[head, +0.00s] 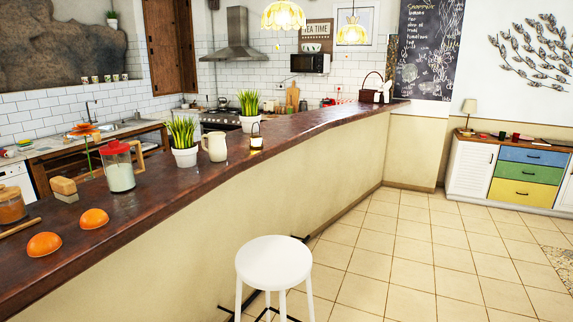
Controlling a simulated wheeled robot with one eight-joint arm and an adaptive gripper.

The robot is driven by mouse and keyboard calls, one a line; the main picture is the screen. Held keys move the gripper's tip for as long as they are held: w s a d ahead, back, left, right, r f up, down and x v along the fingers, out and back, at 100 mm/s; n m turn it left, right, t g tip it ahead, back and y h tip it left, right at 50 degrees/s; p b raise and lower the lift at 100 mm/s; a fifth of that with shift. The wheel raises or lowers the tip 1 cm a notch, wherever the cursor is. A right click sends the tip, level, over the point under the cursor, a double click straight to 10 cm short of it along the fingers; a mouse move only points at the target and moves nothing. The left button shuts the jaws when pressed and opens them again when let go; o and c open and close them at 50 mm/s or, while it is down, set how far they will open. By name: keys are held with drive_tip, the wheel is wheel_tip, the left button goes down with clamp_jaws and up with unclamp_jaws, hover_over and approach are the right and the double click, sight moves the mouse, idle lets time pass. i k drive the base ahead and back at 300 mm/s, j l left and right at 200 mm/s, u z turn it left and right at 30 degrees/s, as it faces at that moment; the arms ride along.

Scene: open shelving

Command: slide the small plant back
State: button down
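Two grassy green plants in white pots stand on the dark wooden counter. The nearer potted plant (184,143) is left of a cream pitcher (214,147). The farther potted plant (248,112) is to the right and further along the counter. A much smaller-looking potted plant (112,19) sits high up at the top left, near the stone-like wall piece. I cannot tell which one is the small plant. Both counter plants stand upright. My gripper is not in view.
The counter (170,190) also holds a red-lidded glass jar (121,172), orange halves (44,245), a wooden-topped item (64,187) and a small handled pot (256,141). A white stool (273,263) stands before the counter. The tiled floor (420,260) to the right is clear.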

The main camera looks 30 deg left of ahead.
sight(184, 150)
drive_tip(key=i+u, duration=0.3)
drive_tip(key=i, duration=0.6)
drive_tip(key=i+l+u, duration=0.15)
drive_tip(key=i+u, duration=0.2)
drive_tip(key=i, duration=0.5)
